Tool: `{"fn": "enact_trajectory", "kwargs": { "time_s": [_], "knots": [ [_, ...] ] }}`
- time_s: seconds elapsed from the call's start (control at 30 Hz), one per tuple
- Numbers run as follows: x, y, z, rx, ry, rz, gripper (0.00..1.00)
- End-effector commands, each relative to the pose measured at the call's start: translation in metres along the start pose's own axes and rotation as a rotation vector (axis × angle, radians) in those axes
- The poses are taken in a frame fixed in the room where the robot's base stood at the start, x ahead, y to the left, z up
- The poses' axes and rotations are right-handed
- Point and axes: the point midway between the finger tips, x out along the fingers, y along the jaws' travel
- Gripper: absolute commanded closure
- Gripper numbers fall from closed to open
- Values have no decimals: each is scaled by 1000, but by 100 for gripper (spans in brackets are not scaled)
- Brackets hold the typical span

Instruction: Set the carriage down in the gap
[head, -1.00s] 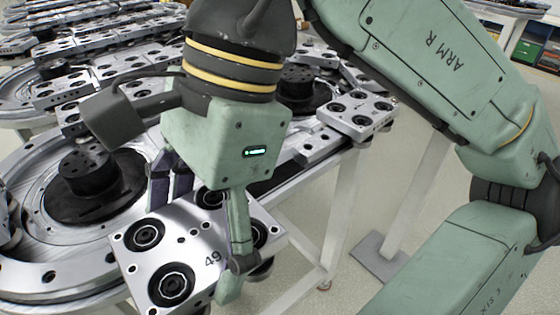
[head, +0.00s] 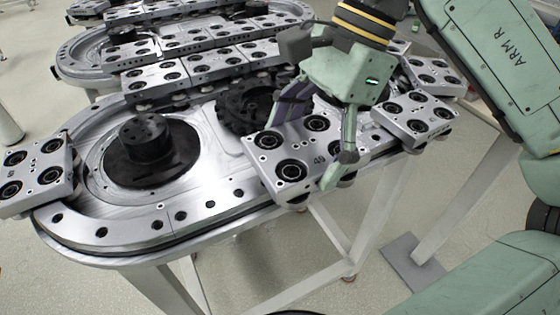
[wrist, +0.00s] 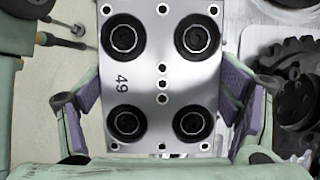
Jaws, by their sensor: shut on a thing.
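The carriage marked 49 (head: 271,166) is a silver block with four black round rollers on top. My gripper (head: 312,140) is shut on it, one finger on each side. In the wrist view the carriage (wrist: 162,70) sits squarely between both fingers (wrist: 160,108). In the head view it is over the front straight of the ring track (head: 205,215); I cannot tell whether it touches the rail. The gap is the bare stretch of front rail between the left carriage (head: 33,172) and the right carriage (head: 420,116). My gripper hides part of the carriage's right side.
A black hub (head: 150,150) stands inside the left bend, and a dark toothed wheel (head: 245,108) lies behind the held carriage. A row of carriages (head: 195,65) fills the back straight. Another track stands behind. The floor in front is clear.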

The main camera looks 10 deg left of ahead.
Motion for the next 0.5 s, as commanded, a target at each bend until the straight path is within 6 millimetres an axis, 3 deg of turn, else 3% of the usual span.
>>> {"fn": "enact_trajectory", "kwargs": {
  "time_s": [0.13,0.5],
  "knots": [
    [-7,-11,-16,1,-3,-1,78],
    [-8,-23,-37,0,-2,-1,78]
  ]
}}
